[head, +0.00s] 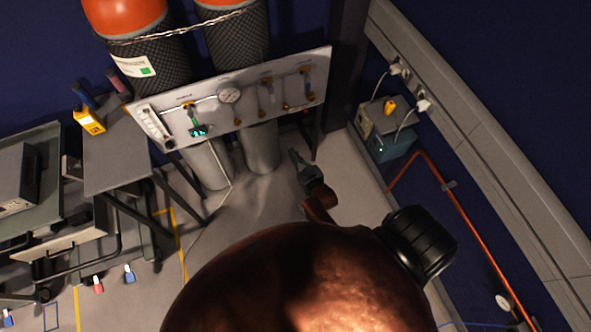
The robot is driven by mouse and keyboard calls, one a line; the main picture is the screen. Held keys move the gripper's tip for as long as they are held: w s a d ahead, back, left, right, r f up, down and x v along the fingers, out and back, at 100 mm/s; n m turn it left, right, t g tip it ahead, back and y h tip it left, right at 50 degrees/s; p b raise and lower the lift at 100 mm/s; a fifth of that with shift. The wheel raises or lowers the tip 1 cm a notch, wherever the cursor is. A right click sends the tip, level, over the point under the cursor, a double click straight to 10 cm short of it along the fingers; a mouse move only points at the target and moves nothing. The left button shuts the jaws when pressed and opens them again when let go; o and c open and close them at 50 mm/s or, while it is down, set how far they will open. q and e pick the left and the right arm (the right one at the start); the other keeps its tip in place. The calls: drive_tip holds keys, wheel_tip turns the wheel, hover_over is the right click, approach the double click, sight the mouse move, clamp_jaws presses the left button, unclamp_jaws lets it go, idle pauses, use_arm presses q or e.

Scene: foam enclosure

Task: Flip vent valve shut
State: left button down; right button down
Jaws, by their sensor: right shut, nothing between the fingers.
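A light grey valve panel (215,135) stands in front of two gas cylinders at the back. The labels are too small to read, so I cannot tell which one is the vent valve. My right gripper (295,157) is dark, shut and empty. In the picture it is below the panel's right end, apart from the valves. My left gripper is not in view.
A round gauge (229,96) and a small teal-lit device (199,131) are on the panel. A grey table (115,160) and trolley stand left. A teal box (388,145) with cables and an orange pipe (455,205) run along the right wall. Floor between is clear.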

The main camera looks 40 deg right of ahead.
drive_tip(key=s+a+f+g, duration=0.1)
drive_tip(key=s+f+g, duration=0.1)
drive_tip(key=f, duration=0.5)
drive_tip(key=shift+s+f+y, duration=0.2)
drive_tip(key=shift+s+y, duration=0.1)
drive_tip(key=shift+s, duration=0.55)
drive_tip(key=shift+a, duration=0.1)
drive_tip(key=s+a+f+n+g+y, duration=0.15)
drive_tip(key=s+f+g, duration=0.45)
drive_tip(key=s+f, duration=1.4)
drive_tip(key=s+f+g, duration=0.2)
drive_tip(key=s+f, duration=0.1)
drive_tip(key=s, duration=0.7)
drive_tip(key=s+f+g, duration=0.3)
drive_tip(key=s+f, duration=0.1)
drive_tip(key=s, duration=0.7)
drive_tip(key=s+f+g, duration=0.2)
drive_tip(key=s+f, duration=0.1)
drive_tip(key=s, duration=0.7)
drive_tip(key=shift+s+d+f+h, duration=0.2)
drive_tip(key=shift+f+h, duration=0.15)
drive_tip(key=c, duration=2.7)
unclamp_jaws()
drive_tip(key=shift+n, duration=0.25)
